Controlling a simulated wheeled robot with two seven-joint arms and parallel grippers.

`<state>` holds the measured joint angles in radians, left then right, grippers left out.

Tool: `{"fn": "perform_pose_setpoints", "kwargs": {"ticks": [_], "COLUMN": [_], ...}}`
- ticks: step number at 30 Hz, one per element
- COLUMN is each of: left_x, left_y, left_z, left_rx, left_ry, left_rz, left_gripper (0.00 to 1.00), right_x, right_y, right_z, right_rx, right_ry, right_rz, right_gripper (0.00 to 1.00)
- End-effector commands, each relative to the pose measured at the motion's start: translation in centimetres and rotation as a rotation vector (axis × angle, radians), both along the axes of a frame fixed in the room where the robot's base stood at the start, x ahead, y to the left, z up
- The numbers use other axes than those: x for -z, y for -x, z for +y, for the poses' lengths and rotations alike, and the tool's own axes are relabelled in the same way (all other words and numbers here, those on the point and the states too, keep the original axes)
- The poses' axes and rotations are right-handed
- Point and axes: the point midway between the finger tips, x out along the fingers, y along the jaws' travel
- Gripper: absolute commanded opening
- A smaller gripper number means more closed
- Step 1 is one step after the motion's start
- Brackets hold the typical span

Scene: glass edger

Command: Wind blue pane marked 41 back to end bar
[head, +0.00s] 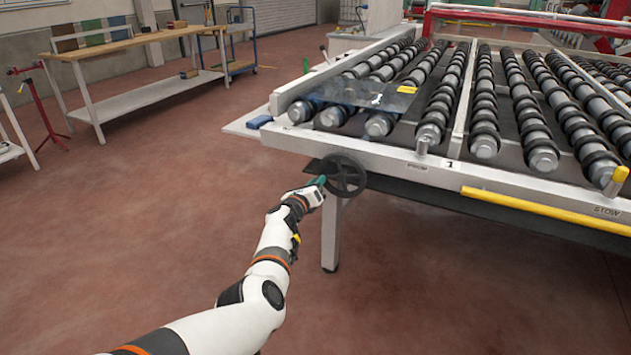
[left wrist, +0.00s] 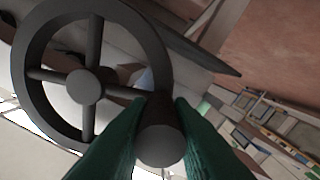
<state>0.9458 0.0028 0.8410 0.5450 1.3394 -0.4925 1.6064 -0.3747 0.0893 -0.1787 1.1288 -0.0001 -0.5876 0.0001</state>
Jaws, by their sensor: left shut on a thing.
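The blue pane (head: 362,94) lies flat on the rollers at the left end of the roller table. A yellow label (head: 407,89) and a small white mark show on it, but I cannot read the number. A black handwheel (head: 346,175) is mounted below the table's front rail. My left gripper (head: 319,182) is at the wheel's left side. In the left wrist view, its green fingers (left wrist: 158,135) are shut on the wheel's dark round handle (left wrist: 160,145), beside the spoked rim (left wrist: 30,75). My right gripper is not in view.
The roller table (head: 440,168) fills the right side, with a yellow bar (head: 545,210) along its front. A blue block (head: 259,121) sits on the ledge at its left corner. A wooden workbench (head: 135,42) stands back left.

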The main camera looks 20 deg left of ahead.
Motion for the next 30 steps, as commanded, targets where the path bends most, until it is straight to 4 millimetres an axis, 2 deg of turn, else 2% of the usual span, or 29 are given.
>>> {"fn": "perform_pose_setpoints", "kwargs": {"ticks": [20,21,24,30], "left_x": [0.67,0.68,0.63,0.50], "left_y": [0.09,0.09,0.08,0.04], "left_z": [-0.19,-0.19,-0.19,-0.18], "left_rx": [0.001,0.001,0.002,0.002], "left_ry": [0.054,0.054,0.054,0.054], "left_rz": [0.007,0.007,0.007,0.004], "left_gripper": [0.00,0.26,0.41,0.41], "right_x": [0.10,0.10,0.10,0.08], "right_y": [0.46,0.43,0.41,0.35], "right_z": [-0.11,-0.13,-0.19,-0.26], "right_rx": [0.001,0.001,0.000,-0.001], "right_ry": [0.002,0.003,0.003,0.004], "right_rz": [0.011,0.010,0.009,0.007], "right_gripper": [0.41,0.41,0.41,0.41]}}
